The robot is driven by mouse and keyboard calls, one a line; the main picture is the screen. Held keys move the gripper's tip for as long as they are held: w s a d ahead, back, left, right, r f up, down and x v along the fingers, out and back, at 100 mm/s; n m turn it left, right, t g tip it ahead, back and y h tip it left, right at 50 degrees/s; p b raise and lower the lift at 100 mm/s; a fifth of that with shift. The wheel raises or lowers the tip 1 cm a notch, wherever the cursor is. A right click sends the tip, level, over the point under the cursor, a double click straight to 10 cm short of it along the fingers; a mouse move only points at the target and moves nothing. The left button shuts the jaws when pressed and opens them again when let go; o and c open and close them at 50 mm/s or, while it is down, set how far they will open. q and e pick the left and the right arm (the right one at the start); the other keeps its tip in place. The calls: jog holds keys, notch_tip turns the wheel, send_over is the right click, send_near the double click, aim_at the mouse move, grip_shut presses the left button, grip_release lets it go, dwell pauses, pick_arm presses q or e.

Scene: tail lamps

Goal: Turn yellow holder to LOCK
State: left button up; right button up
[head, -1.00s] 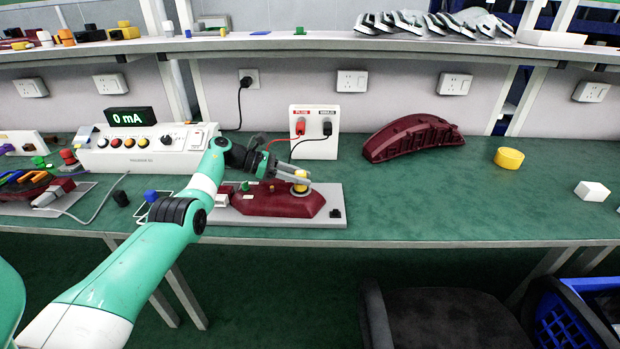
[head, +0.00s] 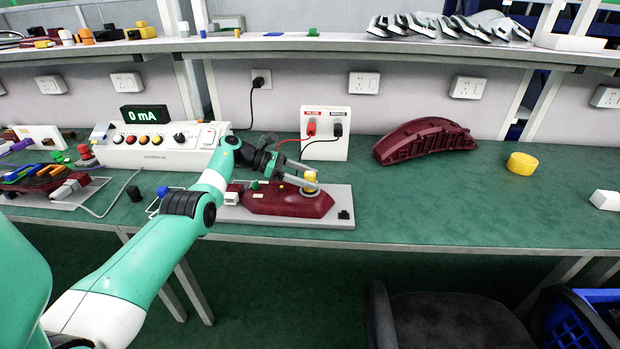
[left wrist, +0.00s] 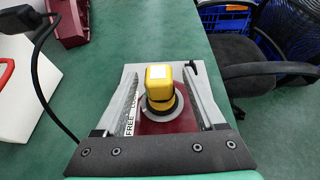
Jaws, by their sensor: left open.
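The yellow holder (head: 310,178) stands on the right end of the dark red lamp (head: 285,203), which lies on a grey plate (head: 275,220). In the left wrist view the yellow holder (left wrist: 159,86) has a squarish top with a white patch and a round grey ring beneath it. The lettering "FREE" and part of another word, partly hidden by a finger, shows to its left. My left gripper (head: 313,178) is open, with one finger on each side of the holder and gaps visible between. My right gripper is not in view.
A white box with red and black plugs (head: 324,133) stands behind the plate. A control box reading 0 mA (head: 150,148) is to the left. Another dark red lamp (head: 425,142) and a yellow round piece (head: 522,163) lie to the right. Green table is clear between.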

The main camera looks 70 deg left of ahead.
pick_arm(q)
jog(key=p+v, duration=0.2)
jog(key=v, duration=0.4)
jog(key=shift+r, duration=0.2)
jog(key=v, duration=0.5)
jog(key=shift+f, duration=0.25)
